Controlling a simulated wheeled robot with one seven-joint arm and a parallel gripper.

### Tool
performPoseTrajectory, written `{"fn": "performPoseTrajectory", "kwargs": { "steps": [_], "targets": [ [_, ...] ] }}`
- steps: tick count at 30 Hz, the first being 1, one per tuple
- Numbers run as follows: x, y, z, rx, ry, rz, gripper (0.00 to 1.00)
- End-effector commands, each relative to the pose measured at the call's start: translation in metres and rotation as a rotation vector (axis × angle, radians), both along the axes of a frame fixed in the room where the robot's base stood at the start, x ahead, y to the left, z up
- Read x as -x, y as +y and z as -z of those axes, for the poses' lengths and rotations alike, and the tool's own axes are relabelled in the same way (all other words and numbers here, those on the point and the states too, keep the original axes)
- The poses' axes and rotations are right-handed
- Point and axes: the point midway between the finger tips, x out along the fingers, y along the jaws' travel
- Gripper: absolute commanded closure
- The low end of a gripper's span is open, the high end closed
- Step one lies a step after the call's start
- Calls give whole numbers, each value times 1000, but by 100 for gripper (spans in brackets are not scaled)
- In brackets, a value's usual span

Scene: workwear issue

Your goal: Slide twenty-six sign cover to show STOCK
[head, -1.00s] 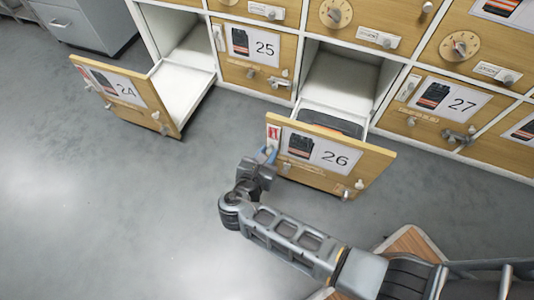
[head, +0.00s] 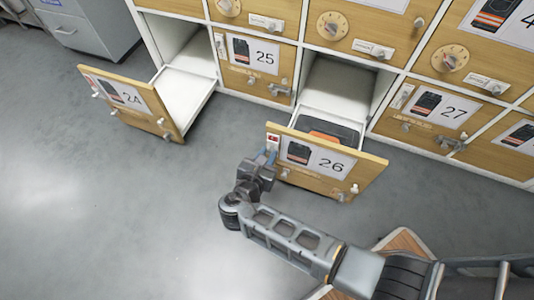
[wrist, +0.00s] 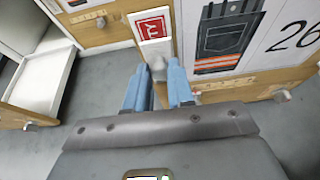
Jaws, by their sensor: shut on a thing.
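Locker front 26 (head: 370,178) is pulled out, with a picture label reading 26 (head: 331,165). At its left edge is a narrow sign with a red window (head: 273,139). In the wrist view the red window (wrist: 152,27) carries a white mark, turned sideways; I cannot read a full word. A pale grey sliding cover (wrist: 157,48) sits directly below the red window. My gripper (head: 265,156) is at the sign's lower part. In the wrist view its blue fingers (wrist: 161,75) are shut on the cover's small grey knob, which is partly hidden between them.
Drawer 24 (head: 165,118) stands open at left. Fronts 25 (head: 232,76) and 27 (head: 390,125) are closed. A dark item with an orange stripe (head: 322,135) lies inside drawer 26. Grey floor (head: 120,220) is free in front. A wooden-topped thing (head: 405,240) is at lower right.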

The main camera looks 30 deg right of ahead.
Motion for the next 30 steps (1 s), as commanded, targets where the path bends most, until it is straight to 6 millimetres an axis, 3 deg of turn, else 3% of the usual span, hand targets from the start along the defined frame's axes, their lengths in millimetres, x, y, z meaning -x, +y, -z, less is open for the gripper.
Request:
{"fn": "performPoseTrajectory", "kwargs": {
  "steps": [1, 6, 18, 19, 27, 30],
  "targets": [
    [0, 0, -13, 1, 1, -2, 100],
    [0, 0, -28, 1, 1, -2, 100],
    [0, 0, -30, 3, -1, 0, 100],
    [0, 0, -30, 4, -2, 0, 76],
    [0, 0, -29, 2, -1, 0, 51],
    [0, 0, -29, 1, 0, 0, 51]
  ]
}}
